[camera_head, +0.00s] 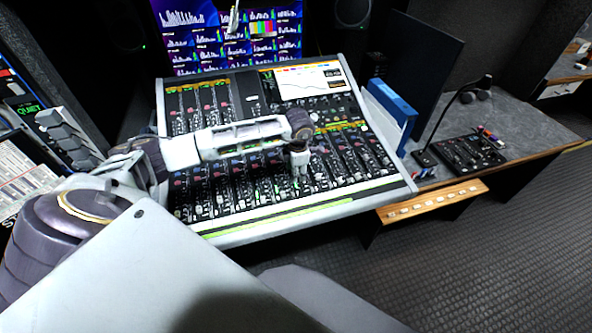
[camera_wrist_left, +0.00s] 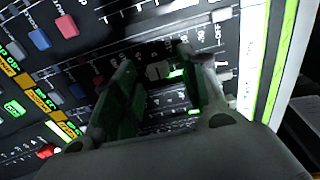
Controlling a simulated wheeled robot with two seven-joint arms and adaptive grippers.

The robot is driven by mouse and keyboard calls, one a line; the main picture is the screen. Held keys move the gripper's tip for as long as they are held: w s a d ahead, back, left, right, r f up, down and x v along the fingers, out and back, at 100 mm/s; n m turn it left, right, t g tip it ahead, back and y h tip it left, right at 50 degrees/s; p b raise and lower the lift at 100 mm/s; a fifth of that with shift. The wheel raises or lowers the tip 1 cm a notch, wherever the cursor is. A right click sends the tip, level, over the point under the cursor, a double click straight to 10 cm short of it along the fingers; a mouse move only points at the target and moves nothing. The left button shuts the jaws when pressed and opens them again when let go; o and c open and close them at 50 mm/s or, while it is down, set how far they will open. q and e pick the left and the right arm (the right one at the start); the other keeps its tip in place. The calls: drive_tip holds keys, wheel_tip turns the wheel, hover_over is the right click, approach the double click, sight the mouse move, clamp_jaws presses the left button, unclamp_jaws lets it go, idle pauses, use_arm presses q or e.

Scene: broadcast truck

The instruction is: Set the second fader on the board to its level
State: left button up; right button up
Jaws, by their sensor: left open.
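The mixing board (camera_head: 330,208) is a large console with several columns of knobs and faders, standing tilted in the middle of the head view. My left arm reaches across it from the left. My left gripper (camera_head: 299,168) points down at the fader rows right of the board's middle. In the left wrist view the open left gripper (camera_wrist_left: 158,62) has its fingers on either side of a small grey fader cap (camera_wrist_left: 155,70) beside a green light. I cannot tell whether the fingers touch it. I cannot tell which fader is the second. My right gripper is not in view.
Screens (camera_head: 232,35) stand behind the board. A blue binder (camera_head: 390,105), a gooseneck microphone (camera_head: 425,158) and a small black control panel (camera_head: 470,153) are on the desk to the right. A wooden strip (camera_head: 437,200) juts out at the right front.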

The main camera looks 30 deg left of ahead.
use_arm(q)
clamp_jaws()
idle(0.4)
drive_tip(key=shift+s+d+f+b, duration=0.15)
drive_tip(key=shift+s+d+b, duration=0.25)
drive_tip(key=shift+s+d, duration=0.25)
unclamp_jaws()
drive_tip(key=shift+w, duration=0.1)
wheel_tip(320, 180, up, 12)
drive_tip(key=s+d, duration=0.1)
drive_tip(key=shift+d, duration=0.15)
idle(0.4)
idle(0.6)
